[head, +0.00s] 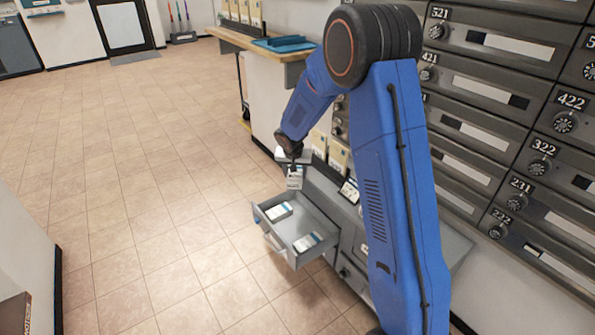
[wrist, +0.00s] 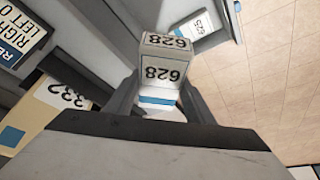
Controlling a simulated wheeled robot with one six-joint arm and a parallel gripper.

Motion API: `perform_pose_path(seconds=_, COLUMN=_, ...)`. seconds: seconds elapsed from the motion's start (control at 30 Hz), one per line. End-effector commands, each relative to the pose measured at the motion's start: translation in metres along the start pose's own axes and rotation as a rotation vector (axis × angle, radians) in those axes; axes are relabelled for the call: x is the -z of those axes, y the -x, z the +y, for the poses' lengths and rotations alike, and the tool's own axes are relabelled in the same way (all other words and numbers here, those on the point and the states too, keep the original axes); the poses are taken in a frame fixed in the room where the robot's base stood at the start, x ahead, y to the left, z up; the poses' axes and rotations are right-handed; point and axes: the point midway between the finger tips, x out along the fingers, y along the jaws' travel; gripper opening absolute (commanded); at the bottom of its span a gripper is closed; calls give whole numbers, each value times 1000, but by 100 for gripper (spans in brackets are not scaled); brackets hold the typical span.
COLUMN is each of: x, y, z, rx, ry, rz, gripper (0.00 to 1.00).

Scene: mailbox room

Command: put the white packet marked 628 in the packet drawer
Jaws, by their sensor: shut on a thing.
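My gripper (head: 292,164) is shut on the white packet marked 628 (wrist: 163,72), which has a blue band. In the head view this packet (head: 294,179) hangs below the gripper, above the back part of the open grey packet drawer (head: 272,238). The drawer is pulled out and holds white packets, one at the back left (head: 279,211) and one at the front right (head: 307,242). In the wrist view a packet marked 625 (wrist: 200,25) lies beyond the held one, apart from it. The held packet's lower end is partly hidden by the gripper.
A tan packet marked 332 (wrist: 60,95) is close by at left in the wrist view. A wooden counter (head: 262,45) with a blue tray (head: 284,44) stands behind. Numbered mailboxes (head: 500,110) line the right wall. The tiled floor (head: 130,180) at left is clear.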

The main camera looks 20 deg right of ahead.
Motion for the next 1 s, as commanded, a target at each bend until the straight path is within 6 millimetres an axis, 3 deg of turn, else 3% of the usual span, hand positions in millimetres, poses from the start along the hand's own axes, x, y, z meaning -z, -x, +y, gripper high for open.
perform_pose_path(seconds=0.27, x=-29, y=-3, z=-19, rx=-59, ry=-139, rz=0, gripper=23)
perform_pose_path(seconds=0.8, x=-114, y=-4, z=-61, rx=-274, ry=-657, rz=0, gripper=23)
perform_pose_path(seconds=1.0, x=-129, y=-2, z=-66, rx=-316, ry=-765, rz=0, gripper=23)
